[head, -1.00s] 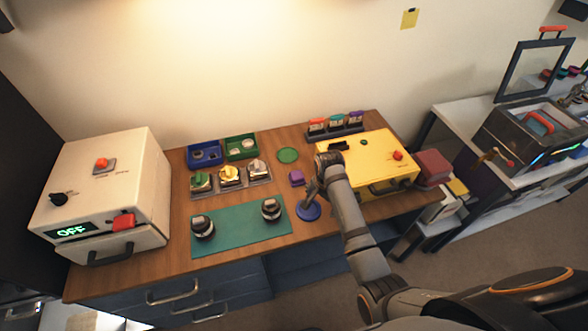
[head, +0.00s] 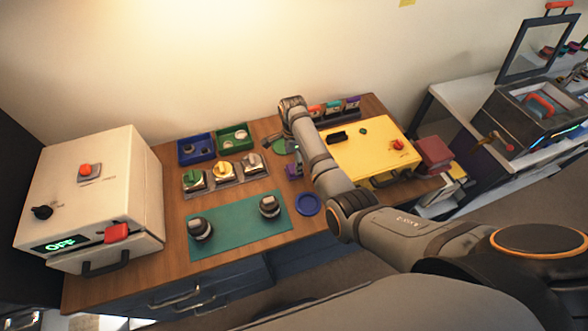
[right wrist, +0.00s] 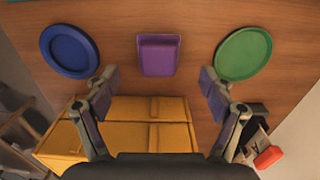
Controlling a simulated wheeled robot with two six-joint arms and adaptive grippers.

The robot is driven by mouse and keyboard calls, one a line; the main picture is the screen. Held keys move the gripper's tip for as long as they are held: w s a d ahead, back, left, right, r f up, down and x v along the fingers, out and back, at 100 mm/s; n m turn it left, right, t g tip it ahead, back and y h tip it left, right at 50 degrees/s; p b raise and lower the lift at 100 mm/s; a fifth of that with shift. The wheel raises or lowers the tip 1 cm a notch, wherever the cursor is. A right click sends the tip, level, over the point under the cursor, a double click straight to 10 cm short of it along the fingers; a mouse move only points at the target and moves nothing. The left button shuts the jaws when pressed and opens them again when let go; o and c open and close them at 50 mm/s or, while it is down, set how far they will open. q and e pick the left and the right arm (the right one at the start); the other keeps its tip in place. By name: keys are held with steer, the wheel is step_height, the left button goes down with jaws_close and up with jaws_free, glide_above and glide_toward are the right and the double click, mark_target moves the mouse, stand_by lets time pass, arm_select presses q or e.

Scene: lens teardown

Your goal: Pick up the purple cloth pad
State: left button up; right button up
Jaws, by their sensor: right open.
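The purple cloth pad (right wrist: 158,55) lies on the wooden table between a blue round dish (right wrist: 70,51) and a green round dish (right wrist: 243,54), in the right wrist view. In the head view the pad (head: 292,171) is partly hidden by my right gripper. My right gripper (right wrist: 158,78) is open and empty, its fingertips apart on either side just short of the pad's near edge. My left gripper is not in view.
A yellow box (head: 366,150) stands right of the pad. A teal mat (head: 238,226) with two dark round parts lies front left. Blue (head: 196,149) and green (head: 235,137) bins and a tray of parts are behind it. A white machine (head: 92,195) stands at the left.

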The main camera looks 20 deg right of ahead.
mark_target(290, 168)
steer(key=shift+s+d+f+p, duration=0.1)
steer(key=shift+f+p, duration=0.3)
steer(key=shift+f, duration=0.45)
step_height(290, 168, down, 3)
steer(key=shift+s+r, duration=0.1)
steer(key=shift+r, duration=0.1)
steer(key=shift+f, duration=0.4)
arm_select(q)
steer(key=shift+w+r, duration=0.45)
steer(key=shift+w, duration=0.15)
arm_select(e)
steer(key=c, duration=1.1)
steer(key=shift+r, duration=0.1)
steer(key=shift+c, duration=0.2)
